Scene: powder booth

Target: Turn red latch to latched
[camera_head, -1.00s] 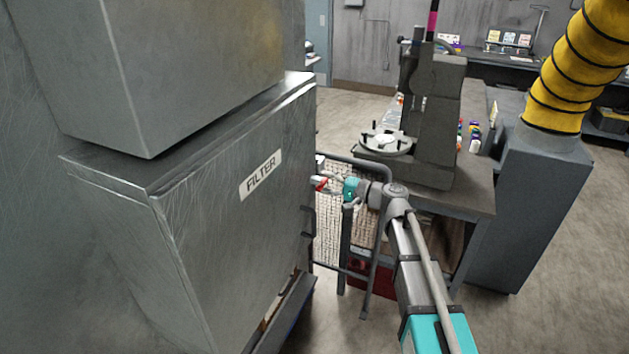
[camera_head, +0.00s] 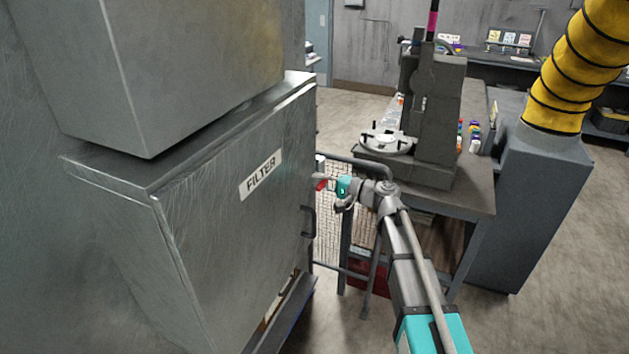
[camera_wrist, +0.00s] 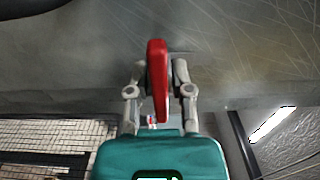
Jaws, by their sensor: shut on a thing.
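The red latch (camera_wrist: 157,75) stands between the two fingers of my gripper (camera_wrist: 160,85) in the wrist view, long side running up and down the picture. My gripper is shut on it. In the head view the latch (camera_head: 321,185) is a small red patch at the right edge of the grey filter cabinet (camera_head: 225,240), with my gripper (camera_head: 326,181) at it. The fingers partly hide the latch there. I cannot read from these views whether it is latched.
A dark handle (camera_head: 308,221) sits on the cabinet's edge below the latch. A wire mesh rack (camera_head: 328,230) stands behind my wrist. A bench (camera_head: 478,197) with a grey machine (camera_head: 437,120) is close on the right. Bare floor lies at the lower right.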

